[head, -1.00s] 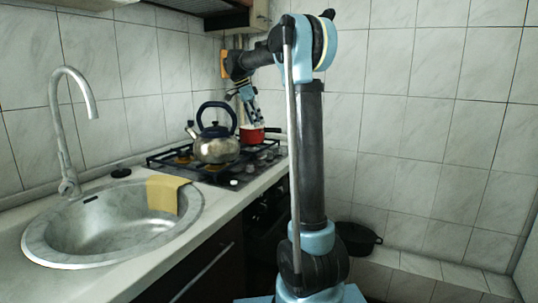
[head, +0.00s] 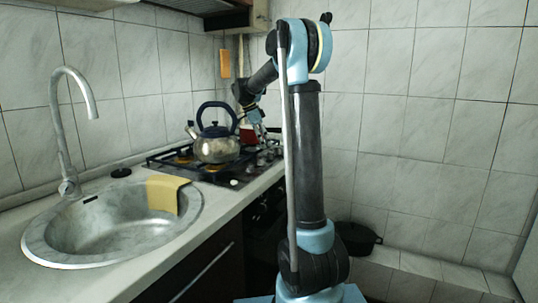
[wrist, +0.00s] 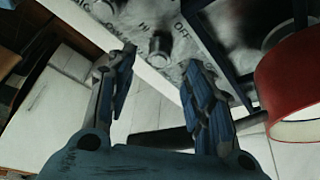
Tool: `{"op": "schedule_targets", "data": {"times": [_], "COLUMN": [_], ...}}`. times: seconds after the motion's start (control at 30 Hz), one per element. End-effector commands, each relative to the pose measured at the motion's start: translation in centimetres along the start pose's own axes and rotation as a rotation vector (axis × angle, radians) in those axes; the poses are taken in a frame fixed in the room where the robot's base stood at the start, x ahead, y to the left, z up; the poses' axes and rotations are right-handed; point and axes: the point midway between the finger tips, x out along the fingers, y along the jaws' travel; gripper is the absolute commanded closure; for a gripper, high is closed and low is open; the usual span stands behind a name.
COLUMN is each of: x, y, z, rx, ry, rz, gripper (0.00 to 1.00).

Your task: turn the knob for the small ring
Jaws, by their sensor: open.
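In the wrist view a dark round knob (wrist: 160,46) stands on the steel hob panel, with printed "HI" and "OFF" marks near it. A second knob (wrist: 106,8) is cut by the top edge. I cannot tell which ring each one serves. My gripper (wrist: 158,66) is open and empty, its fingers on either side of the nearer knob in the picture; contact is not visible. In the head view my gripper (head: 261,137) is low over the right part of the hob (head: 190,172), small and partly hidden by my arm.
A red pot (wrist: 283,82) is close to the right finger; its dark handle (wrist: 165,138) runs behind that finger. A kettle (head: 217,149) stands on the hob. A sink (head: 110,232) with a yellow cloth (head: 167,195) lies to the left.

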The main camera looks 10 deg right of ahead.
Motion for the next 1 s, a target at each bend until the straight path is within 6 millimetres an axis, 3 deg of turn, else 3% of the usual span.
{"op": "schedule_targets", "data": {"times": [0.2, 0.4, 0.8, 1.0], "x": [3.6, 5.5, 6.1, 6.1], "y": [0.0, 0.0, 0.0, 0.0], "z": [-0.1, 0.0, 0.0, 0.0], "rx": [0.001, 0.0, 0.0, 0.0], "ry": [0.0, 0.0, 0.0, 0.0], "rz": [0.001, 0.001, 0.0, 0.0], "gripper": [0.52, 0.52, 0.52, 0.95]}}
